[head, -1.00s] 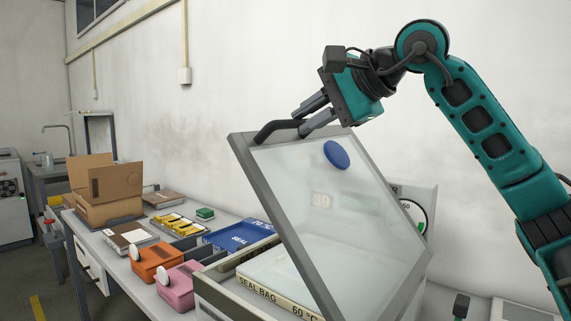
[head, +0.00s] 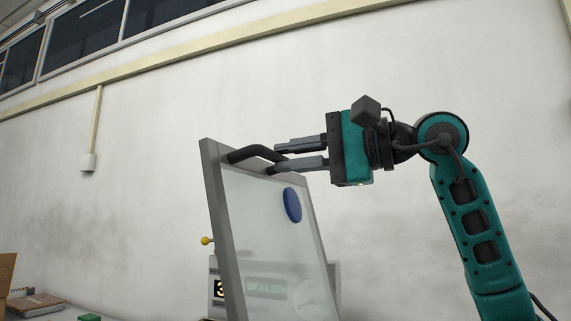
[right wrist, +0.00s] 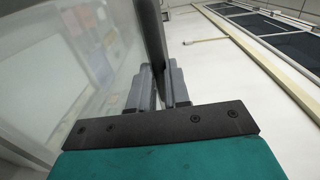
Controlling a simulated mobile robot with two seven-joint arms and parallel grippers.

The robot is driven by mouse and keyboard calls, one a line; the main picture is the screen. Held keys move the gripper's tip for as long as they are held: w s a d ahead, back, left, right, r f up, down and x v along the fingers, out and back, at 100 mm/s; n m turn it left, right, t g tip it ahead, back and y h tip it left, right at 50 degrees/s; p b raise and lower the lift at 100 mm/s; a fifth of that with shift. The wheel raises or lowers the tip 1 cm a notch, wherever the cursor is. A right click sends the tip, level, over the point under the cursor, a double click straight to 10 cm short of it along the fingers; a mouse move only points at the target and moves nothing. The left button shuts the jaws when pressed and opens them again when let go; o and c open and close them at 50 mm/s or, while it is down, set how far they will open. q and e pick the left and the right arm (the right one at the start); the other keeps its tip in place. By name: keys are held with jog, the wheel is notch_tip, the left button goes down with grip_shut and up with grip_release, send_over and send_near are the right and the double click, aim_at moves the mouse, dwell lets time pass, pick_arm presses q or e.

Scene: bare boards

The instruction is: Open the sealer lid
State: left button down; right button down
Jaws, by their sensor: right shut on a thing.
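The sealer lid (head: 275,245) is a clear panel in a grey frame with a blue oval on it. It is raised steeply, close to upright, in the head view. My right gripper (head: 277,160) is at its top edge, shut on the dark lid handle (head: 250,153). In the right wrist view the handle (right wrist: 152,40) runs between the fingers, with the clear panel to the left. Part of the sealer's display body (head: 217,288) shows behind the lid; the rest of the sealer is below the picture. My left gripper is not in view.
A yellow knob (head: 206,240) sticks out left of the lid. A brown book (head: 36,306), a cardboard box edge (head: 6,275) and a green item (head: 89,317) are at the lower left. The white wall (head: 150,200) stands behind; the space above the lid is clear.

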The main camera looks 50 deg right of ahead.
jog(key=c, duration=1.1)
grip_release()
jog(key=b+v, duration=0.1)
jog(key=v, duration=1.2)
jog(key=shift+f, duration=0.1)
